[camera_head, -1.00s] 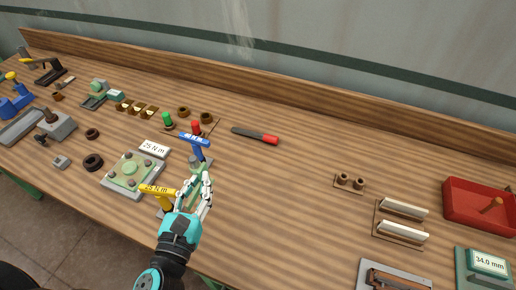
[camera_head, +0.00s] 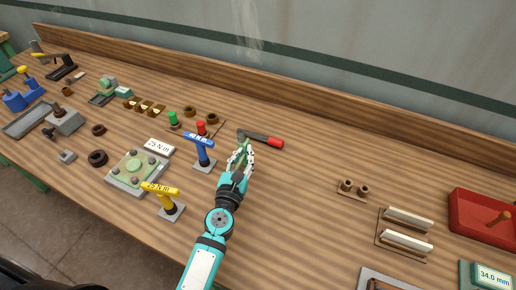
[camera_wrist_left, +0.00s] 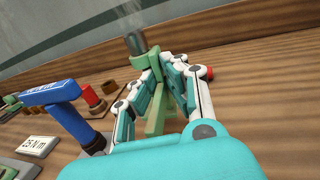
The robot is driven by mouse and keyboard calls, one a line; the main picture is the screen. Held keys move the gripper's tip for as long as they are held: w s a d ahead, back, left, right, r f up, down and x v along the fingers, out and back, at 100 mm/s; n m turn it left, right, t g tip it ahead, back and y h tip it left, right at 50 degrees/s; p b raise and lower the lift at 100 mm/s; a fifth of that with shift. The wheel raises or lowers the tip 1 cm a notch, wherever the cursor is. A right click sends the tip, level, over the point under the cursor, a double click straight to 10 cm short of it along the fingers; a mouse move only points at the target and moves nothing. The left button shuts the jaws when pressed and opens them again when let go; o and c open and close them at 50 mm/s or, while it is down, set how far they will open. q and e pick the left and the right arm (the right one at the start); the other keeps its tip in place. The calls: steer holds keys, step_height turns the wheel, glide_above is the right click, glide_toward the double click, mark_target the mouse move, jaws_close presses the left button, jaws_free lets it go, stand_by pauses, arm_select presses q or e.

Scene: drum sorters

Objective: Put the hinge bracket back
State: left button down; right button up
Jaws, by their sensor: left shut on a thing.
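My left gripper (camera_head: 242,156) is shut on a light green piece with a ring-shaped top, which looks like the hinge bracket (camera_wrist_left: 155,115). A grey metal cylinder (camera_wrist_left: 135,42) stands up at the ring. The fingers hide part of the piece, and in the head view little of it shows. The gripper is just in front of a red-handled tool (camera_head: 275,142) and right of a blue T-handle tool (camera_head: 201,150). My right gripper is not in view.
A yellow T-handle tool (camera_head: 163,198) stands near the front edge. A grey plate with a green centre (camera_head: 138,170) lies to the left. A board with red and green knobs (camera_head: 214,125) is behind left. The bench right of the gripper is mostly clear, up to a small two-post holder (camera_head: 352,190).

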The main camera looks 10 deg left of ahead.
arm_select(q)
steer(key=w+d, duration=0.1)
steer(key=w, duration=0.3)
steer(key=w+d, duration=0.1)
steer(key=w, duration=0.1)
steer(key=shift+w+d+f, duration=0.1)
steer(key=shift+d+f, duration=0.15)
steer(key=shift+d, duration=0.1)
step_height(320, 180, down, 3)
steer(key=shift+r+b, duration=0.1)
steer(key=shift+b, duration=0.7)
steer(key=shift+f, duration=0.35)
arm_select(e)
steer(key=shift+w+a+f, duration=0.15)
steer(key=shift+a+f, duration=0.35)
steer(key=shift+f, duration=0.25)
arm_select(q)
steer(key=shift+f, duration=0.1)
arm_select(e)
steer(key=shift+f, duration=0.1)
arm_select(q)
steer(key=shift+f, duration=0.15)
steer(key=c, duration=1.4)
jaws_free()
steer(key=shift+c, duration=0.2)
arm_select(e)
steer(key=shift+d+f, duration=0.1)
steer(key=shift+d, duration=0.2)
